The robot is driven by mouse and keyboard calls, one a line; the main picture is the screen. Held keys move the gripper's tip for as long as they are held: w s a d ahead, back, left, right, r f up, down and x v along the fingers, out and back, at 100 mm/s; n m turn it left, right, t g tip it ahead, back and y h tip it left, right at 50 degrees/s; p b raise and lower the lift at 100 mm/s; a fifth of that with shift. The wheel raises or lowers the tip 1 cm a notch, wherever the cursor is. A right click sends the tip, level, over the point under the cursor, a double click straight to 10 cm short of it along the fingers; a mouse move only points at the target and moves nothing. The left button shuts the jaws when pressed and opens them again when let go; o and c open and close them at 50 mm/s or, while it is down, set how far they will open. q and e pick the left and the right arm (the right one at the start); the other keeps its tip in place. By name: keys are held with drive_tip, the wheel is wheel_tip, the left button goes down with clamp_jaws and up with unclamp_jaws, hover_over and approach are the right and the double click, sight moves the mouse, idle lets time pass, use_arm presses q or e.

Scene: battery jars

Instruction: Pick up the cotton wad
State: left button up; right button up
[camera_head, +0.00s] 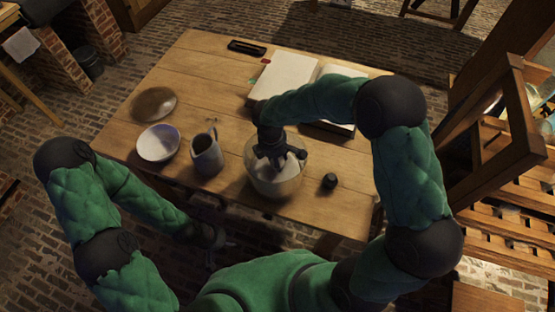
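A round, clear glass jar (292,186) stands near the front edge of the wooden table, with something pale inside it. I cannot make out a separate cotton wad; the pale stuff in the jar is partly covered by my gripper. My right gripper (276,158) points down over the jar's mouth, its dark fingers at or just inside the rim. Whether it holds anything is hidden. My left gripper (222,241) hangs low in front of the table, away from the objects. It is dark and small, so its finger opening is unclear.
A grey jug (207,155), a white bowl (158,143) and a brown dish (154,103) stand left of the jar. A small dark piece (329,181) lies right of it. An open book (284,78) and a black tray (246,47) lie behind. A wooden frame (500,140) rises at right.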

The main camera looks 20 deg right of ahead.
drive_tip(key=r, duration=0.2)
drive_tip(key=r+p, duration=0.1)
drive_tip(key=shift+s+a+r, duration=0.15)
drive_tip(key=shift+s+r, duration=0.15)
drive_tip(key=s+a+r+p, duration=0.4)
drive_tip(key=s+a+r, duration=0.2)
drive_tip(key=s, duration=0.6)
wheel_tip(320, 180, up, 3)
drive_tip(key=shift+f, duration=0.1)
